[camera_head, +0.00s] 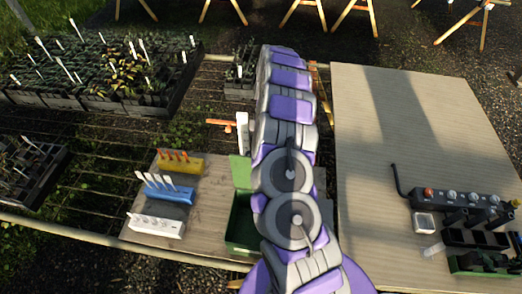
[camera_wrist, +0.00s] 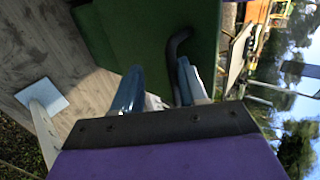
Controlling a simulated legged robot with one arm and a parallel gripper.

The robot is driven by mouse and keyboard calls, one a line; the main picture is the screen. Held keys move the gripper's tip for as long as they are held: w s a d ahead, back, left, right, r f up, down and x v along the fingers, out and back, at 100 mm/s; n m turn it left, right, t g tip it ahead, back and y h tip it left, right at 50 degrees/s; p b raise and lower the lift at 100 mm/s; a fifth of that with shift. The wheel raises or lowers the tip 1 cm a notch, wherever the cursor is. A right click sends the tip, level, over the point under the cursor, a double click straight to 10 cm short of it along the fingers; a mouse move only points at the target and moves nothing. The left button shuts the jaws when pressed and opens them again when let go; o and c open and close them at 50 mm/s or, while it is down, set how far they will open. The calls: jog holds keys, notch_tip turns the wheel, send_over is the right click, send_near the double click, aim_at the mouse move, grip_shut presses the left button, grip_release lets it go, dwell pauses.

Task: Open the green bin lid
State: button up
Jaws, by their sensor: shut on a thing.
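The green bin (camera_head: 240,222) stands on a wooden board left of my arm, which covers its right side. Its lighter green lid (camera_head: 240,171) shows at the bin's far side and looks raised. In the wrist view the green lid (camera_wrist: 140,35) fills the upper middle, with a dark curved handle (camera_wrist: 177,44) on it. My gripper (camera_wrist: 160,85) is shut on the handle, whose lower end runs down between the two fingers. In the head view my gripper is hidden behind my arm.
Yellow (camera_head: 181,163), blue (camera_head: 168,189) and white (camera_head: 156,226) racks with tags stand left of the bin. A wide table (camera_head: 385,130) to the right holds a black knobbed rack (camera_head: 465,200). Plant trays (camera_head: 90,95) lie at the upper left.

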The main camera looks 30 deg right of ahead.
jog(key=shift+d+r, duration=0.1)
jog(key=shift+r, duration=0.1)
dwell(0.3)
jog(key=s+a+r+p, duration=0.1)
jog(key=s+a+r, duration=0.1)
jog(key=s, duration=0.5)
jog(key=s+a+r+p, duration=0.1)
jog(key=s+a+r, duration=0.1)
jog(key=s, duration=0.6)
jog(key=shift+s+r, duration=0.2)
jog(key=shift+r, duration=0.2)
dwell(0.3)
